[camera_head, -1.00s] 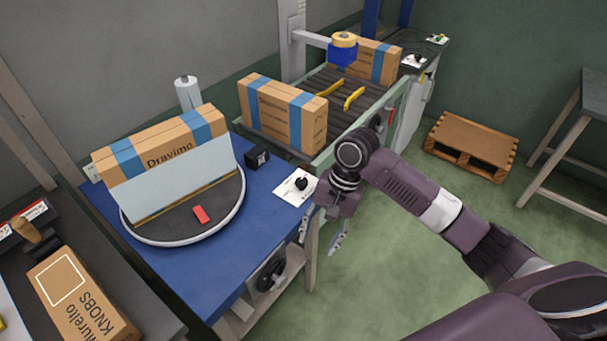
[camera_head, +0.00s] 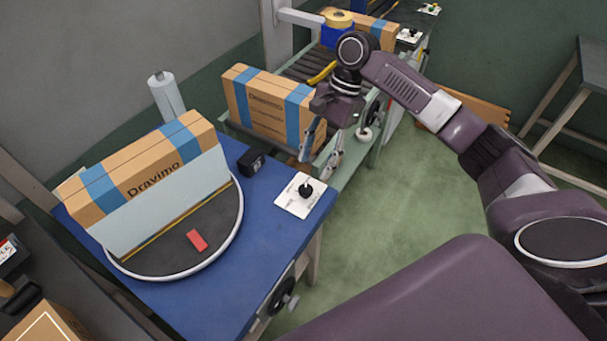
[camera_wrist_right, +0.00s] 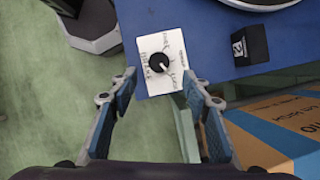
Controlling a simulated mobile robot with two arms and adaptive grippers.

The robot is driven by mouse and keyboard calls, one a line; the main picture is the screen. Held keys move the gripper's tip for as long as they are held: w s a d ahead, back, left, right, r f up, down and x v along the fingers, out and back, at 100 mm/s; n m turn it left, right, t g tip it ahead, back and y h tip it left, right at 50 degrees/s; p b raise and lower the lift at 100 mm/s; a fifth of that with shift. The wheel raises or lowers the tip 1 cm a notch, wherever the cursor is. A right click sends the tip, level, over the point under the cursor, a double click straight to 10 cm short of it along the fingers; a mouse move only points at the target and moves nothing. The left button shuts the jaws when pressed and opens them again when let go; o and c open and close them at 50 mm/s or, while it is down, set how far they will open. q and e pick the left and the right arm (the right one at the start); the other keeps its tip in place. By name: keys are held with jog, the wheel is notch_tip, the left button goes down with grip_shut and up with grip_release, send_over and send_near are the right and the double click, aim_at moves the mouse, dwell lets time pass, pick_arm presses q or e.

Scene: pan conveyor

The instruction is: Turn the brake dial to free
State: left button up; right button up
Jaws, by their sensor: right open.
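The brake dial (camera_head: 305,191) is a small black knob on a white labelled plate (camera_head: 292,203) at the right corner of the blue table. It also shows in the right wrist view (camera_wrist_right: 159,63), with printed words around it that are too small to read surely. My right gripper (camera_head: 321,165) is open and empty, above and just beyond the table's edge, near the dial and apart from it. In the right wrist view its two fingers (camera_wrist_right: 162,92) spread on either side below the plate. My left gripper is not in view.
A round turntable (camera_head: 236,205) on the blue table (camera_head: 210,300) holds a Dravimo box (camera_head: 150,165), a pale panel and a red block (camera_head: 197,240). A black numbered block (camera_head: 251,162) stands near the dial. Another box (camera_head: 262,105) stands on the conveyor behind.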

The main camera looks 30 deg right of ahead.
aim_at(306, 189)
jog(key=x, duration=0.4)
jog(key=shift+s+a+f, duration=0.1)
jog(key=shift+s+a, duration=0.05)
jog(key=shift+s, duration=0.15)
jog(key=shift+x, duration=1)
jog(key=shift+w+a+f, duration=0.1)
jog(key=shift+a+f, duration=0.05)
jog(key=shift+f, duration=0.15)
jog(key=c, duration=1.1)
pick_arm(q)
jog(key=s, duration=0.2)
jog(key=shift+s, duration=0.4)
pick_arm(e)
jog(key=shift+c, duration=0.2)
